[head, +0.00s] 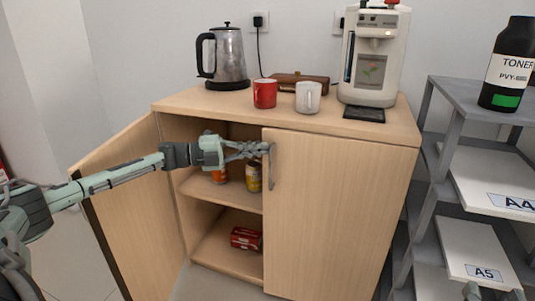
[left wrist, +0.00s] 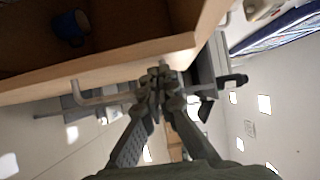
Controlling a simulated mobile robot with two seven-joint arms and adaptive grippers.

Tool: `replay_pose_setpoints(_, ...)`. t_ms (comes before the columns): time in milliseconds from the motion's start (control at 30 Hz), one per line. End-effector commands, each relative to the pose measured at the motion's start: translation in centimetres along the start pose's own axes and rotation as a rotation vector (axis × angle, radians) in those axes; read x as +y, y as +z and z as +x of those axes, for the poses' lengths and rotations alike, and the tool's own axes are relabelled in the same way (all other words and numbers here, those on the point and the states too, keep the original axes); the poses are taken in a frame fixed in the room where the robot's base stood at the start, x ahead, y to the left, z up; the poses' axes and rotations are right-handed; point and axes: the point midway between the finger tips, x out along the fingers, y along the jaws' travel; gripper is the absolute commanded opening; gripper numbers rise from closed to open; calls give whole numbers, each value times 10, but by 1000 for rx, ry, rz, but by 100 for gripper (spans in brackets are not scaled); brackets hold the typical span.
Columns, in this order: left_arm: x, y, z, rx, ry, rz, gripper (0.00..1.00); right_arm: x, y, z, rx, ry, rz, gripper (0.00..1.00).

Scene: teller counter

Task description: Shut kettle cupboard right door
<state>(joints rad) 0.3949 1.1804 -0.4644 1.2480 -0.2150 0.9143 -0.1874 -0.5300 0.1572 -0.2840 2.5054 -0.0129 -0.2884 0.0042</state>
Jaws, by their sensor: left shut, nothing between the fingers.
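The kettle cupboard (head: 170,105) stands under the wooden counter top. Its right door (head: 335,215) looks flush or nearly flush with the cupboard front; a small gap cannot be ruled out. The door's upright handle (head: 271,168) is near its left edge; a bar handle (left wrist: 100,99) also shows in the left wrist view. My left gripper (head: 262,150) is shut and empty, its fingertips at the handle's upper part; contact cannot be told. My right gripper (head: 495,293) shows at the bottom right edge, fingers apart, with nothing visible between them.
The left door (head: 130,215) stands wide open, behind my left arm. Cans (head: 253,178) and a red box (head: 245,238) are on the shelves. A kettle (head: 228,58), red mug (head: 265,93), white mug (head: 308,97) and coffee machine (head: 375,60) stand on top. A grey rack (head: 445,150) is at right.

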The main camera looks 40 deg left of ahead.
Motion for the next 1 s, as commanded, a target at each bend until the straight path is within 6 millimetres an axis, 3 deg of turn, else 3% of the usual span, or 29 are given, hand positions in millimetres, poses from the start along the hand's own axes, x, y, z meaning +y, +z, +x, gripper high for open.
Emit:
replay_pose_setpoints(633,0,3,-6,-5,1,0,0,-2,-6,0,29,-4,5,40)
replay_pose_setpoints(1000,2,4,-62,-9,5,-2,0,-2,-6,0,28,-4,5,40)
